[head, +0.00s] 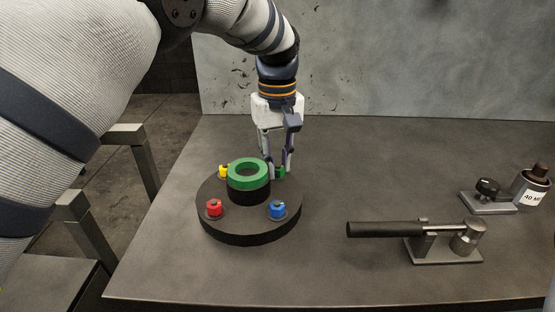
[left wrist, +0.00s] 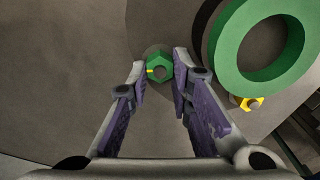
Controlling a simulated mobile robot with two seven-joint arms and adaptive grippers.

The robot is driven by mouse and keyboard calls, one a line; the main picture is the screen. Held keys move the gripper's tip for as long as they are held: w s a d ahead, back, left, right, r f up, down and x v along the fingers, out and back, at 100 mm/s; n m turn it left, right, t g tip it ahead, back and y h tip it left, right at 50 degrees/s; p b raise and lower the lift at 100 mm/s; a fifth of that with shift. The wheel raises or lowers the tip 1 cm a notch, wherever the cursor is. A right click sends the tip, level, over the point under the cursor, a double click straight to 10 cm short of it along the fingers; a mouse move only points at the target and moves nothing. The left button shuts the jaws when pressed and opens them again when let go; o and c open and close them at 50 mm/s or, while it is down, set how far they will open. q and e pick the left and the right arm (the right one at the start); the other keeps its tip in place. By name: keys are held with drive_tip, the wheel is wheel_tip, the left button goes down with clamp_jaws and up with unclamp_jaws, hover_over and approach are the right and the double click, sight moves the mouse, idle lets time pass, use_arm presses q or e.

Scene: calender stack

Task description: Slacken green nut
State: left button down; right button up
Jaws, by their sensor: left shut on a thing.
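The green nut (head: 280,172) sits at the back right of a round dark disc (head: 249,226). My left gripper (head: 279,171) reaches down from above and is shut on the green nut, whose lower part is partly hidden by the fingers in the head view. In the left wrist view, the hex-shaped green nut (left wrist: 160,67) with a yellow mark on its left side shows between the fingertips (left wrist: 159,72). My right gripper is not in view.
A thick green ring (head: 234,179) stands on a black hub mid-disc, close beside my left fingers. Yellow (head: 224,171), red (head: 214,208) and blue (head: 277,209) nuts sit around it. A lever clamp (head: 440,240) and a labelled metal cylinder (head: 531,190) stand at right.

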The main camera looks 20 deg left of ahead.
sight(277, 166)
use_arm(q)
drive_tip(key=shift+s+f, duration=0.1)
drive_tip(key=shift+f, duration=0.1)
idle(0.3)
drive_tip(key=c, duration=1.7)
unclamp_jaws()
drive_tip(key=shift+r, duration=0.1)
wheel_tip(277, 166, up, 12)
drive_tip(key=shift+f, duration=0.1)
